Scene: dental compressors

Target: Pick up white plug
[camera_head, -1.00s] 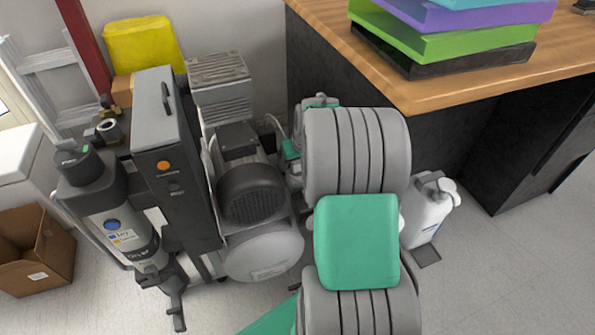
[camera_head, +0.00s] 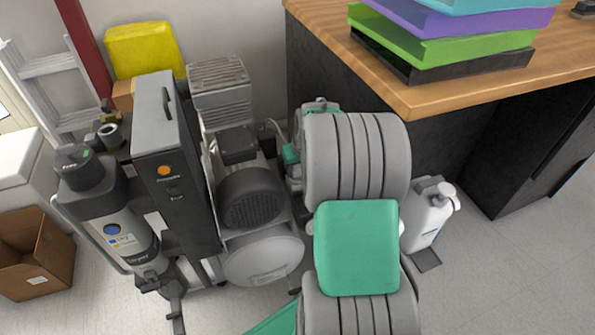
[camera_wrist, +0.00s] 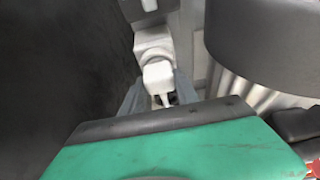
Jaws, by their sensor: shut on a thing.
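The white plug (camera_wrist: 157,75) shows in the wrist view, just beyond the black and green edge of my gripper's body. My gripper (camera_wrist: 159,90) has its grey fingers on either side of the plug and is shut on it. The fingers are partly hidden by the gripper's body. A white fitting (camera_wrist: 152,42) sits directly above the plug in the picture; I cannot tell whether the two are joined. In the head view my arm hides the plug and the gripper fingers.
The compressor (camera_head: 250,198) and a tall grey cabinet unit (camera_head: 180,165) stand left of my arm. A wooden-topped desk (camera_head: 440,98) with stacked trays (camera_head: 440,45) is at right. A white bottle (camera_head: 428,215) stands beside it. A cardboard box (camera_head: 38,265) lies at lower left.

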